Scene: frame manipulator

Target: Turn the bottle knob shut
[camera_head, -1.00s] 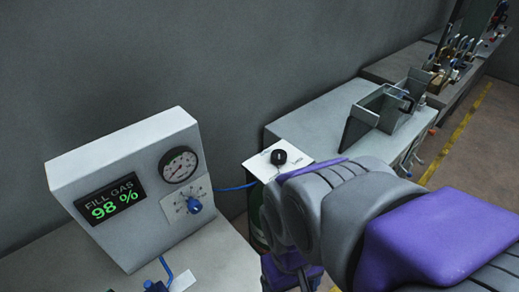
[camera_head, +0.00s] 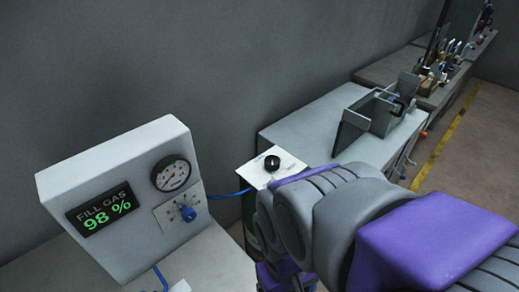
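The bottle knob, small, round and black (camera_head: 272,162), stands on a white plate (camera_head: 256,178) with faint lettering, above a dark green bottle (camera_head: 250,237) that is mostly hidden. My purple and grey arm fills the lower right and passes just right of the plate, covering part of it. My gripper's fingers cannot be made out behind the arm, so I cannot tell whether anything touches the knob.
A grey box (camera_head: 117,185) at left has a display reading "FILL GAS 98 %", a gauge (camera_head: 171,174) and a blue knob (camera_head: 188,214). A blue hose (camera_head: 228,194) runs from it toward the bottle. A grey bench (camera_head: 310,125) with a metal bracket (camera_head: 366,120) stands behind.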

